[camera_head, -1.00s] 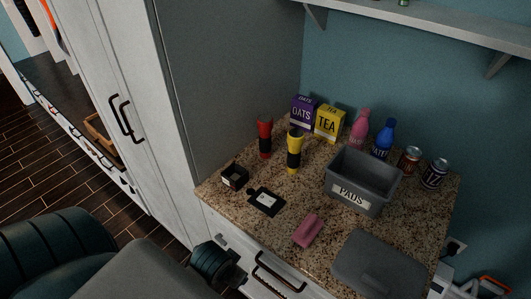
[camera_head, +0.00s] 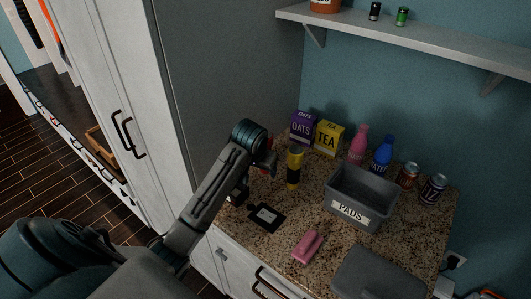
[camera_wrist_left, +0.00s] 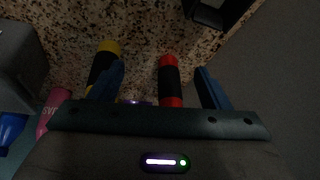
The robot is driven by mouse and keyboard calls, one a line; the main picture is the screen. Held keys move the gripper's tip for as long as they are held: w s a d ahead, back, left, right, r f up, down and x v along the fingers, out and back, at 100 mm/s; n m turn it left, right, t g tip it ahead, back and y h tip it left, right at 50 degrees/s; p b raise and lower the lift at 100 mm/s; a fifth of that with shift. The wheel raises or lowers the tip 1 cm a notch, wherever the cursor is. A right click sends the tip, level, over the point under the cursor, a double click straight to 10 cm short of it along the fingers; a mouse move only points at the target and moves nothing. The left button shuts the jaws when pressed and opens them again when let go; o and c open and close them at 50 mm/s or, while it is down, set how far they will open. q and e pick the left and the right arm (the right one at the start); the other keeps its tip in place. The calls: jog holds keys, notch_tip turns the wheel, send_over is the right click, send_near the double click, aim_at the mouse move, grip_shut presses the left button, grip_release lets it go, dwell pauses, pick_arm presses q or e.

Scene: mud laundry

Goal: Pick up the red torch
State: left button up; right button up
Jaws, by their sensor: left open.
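The red torch (camera_wrist_left: 168,68) with a black middle stands on the speckled counter. In the left wrist view it lies between the two blue fingers of my left gripper (camera_wrist_left: 160,70), closer to the right finger, with a gap on each side. The jaws are open and not closed on it. In the head view my left gripper (camera_head: 265,168) is over the torch's place and hides most of it; only a bit of red (camera_head: 273,148) shows. My right gripper is not in view.
A yellow torch (camera_head: 294,168) stands just right of the gripper; in the wrist view it is outside the left finger. Behind are oats (camera_head: 302,128) and tea (camera_head: 328,139) boxes. A grey pads bin (camera_head: 349,209) stands right. A cabinet wall is close on the left.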

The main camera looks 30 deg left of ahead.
pick_arm(q)
jog(key=w+a+r+n, duration=0.2)
jog(key=w+a+r, duration=0.3)
jog(key=r, duration=0.4)
jog(key=w+f+p, duration=0.1)
jog(key=w+f, duration=0.1)
jog(key=w+f+p, duration=0.1)
jog(key=w+f, duration=0.1)
jog(key=f, duration=0.1)
jog(key=shift+a, duration=0.15)
jog(key=shift+w+f+p, duration=0.1)
jog(key=shift+w+p, duration=0.05)
jog(key=shift+p, duration=0.2)
jog(key=p+x, duration=0.1)
jog(key=x, duration=0.1)
jog(key=p+x, duration=0.1)
jog(key=x, duration=0.1)
jog(key=shift+w+d, duration=0.25)
jog(key=shift+d, duration=0.05)
jog(key=shift+w+f, duration=0.15)
jog(key=shift+f, duration=0.2)
jog(key=shift+r, duration=0.1)
jog(key=c, duration=1.2)
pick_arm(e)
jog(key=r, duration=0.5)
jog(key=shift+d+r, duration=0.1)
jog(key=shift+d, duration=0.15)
